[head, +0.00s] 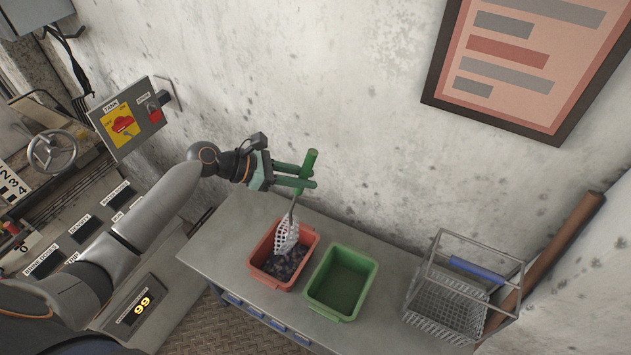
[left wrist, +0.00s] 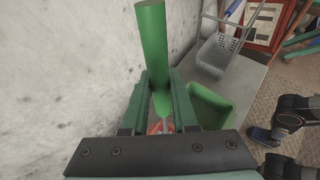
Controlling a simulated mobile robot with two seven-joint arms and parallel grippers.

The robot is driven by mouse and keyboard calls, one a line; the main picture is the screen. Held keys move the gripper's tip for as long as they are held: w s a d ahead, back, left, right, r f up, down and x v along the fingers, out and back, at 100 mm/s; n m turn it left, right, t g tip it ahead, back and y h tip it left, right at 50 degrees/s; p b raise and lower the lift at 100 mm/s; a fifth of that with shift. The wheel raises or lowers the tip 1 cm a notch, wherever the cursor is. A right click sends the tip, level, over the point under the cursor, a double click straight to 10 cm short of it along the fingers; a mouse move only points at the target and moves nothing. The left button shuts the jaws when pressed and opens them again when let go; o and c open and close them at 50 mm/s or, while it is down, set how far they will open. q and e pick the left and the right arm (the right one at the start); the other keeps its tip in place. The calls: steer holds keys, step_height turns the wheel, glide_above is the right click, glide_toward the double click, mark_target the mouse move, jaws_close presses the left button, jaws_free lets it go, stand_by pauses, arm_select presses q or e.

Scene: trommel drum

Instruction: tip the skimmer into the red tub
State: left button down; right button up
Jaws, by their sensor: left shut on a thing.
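My left gripper (head: 293,176) is shut on the green handle of the skimmer (head: 287,234). The handle stands up between the fingers, and the skimmer's perforated pale bowl hangs down over the red tub (head: 257,271). The bowl is tilted, and its lower part overlaps the tub's inside; I cannot tell whether it touches the contents. Dark pieces lie in the red tub. In the left wrist view the green handle (left wrist: 154,50) fills the space between the fingers (left wrist: 160,100), and the bowl is hidden. My right gripper is not clearly in view.
An empty green tub (head: 316,301) stands right of the red tub on the grey bench (head: 225,257). A wire basket (head: 445,307) with a blue grip stands at the bench's right. The wall is close behind the arm. A control panel with switches (head: 129,118) is at the left.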

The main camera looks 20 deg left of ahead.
arm_select(q)
steer(key=shift+s+a+f+b, duration=0.2)
steer(key=shift+a+b, duration=0.1)
steer(key=shift+a, duration=0.2)
steer(key=s+a+n+t+h+b, duration=0.1)
steer(key=s+a+t+h+b, duration=0.2)
steer(key=s+a+h+b, duration=0.3)
steer(key=a+b, duration=0.4)
steer(key=a, duration=0.4)
steer(key=shift+a+r, duration=0.2)
steer(key=shift+a, duration=0.15)
arm_select(e)
steer(key=w+a+f, duration=0.1)
steer(key=a+f, duration=0.2)
steer(key=f, duration=0.4)
steer(key=shift+w+a+f+n+y, duration=0.25)
steer(key=shift+w+f+n+y, duration=0.1)
steer(key=shift+w+n+y, duration=0.05)
arm_select(q)
steer(key=shift+t+h, duration=0.6)
steer(key=a+f+b, duration=0.1)
steer(key=b, duration=0.1)
steer(key=s+a+f+b, duration=0.1)
steer(key=a+b, duration=0.1)
steer(key=shift+s+a, duration=0.15)
steer(key=shift+a, duration=0.15)
arm_select(e)
step_height(320, 180, down, 4)
steer(key=shift+r, duration=0.1)
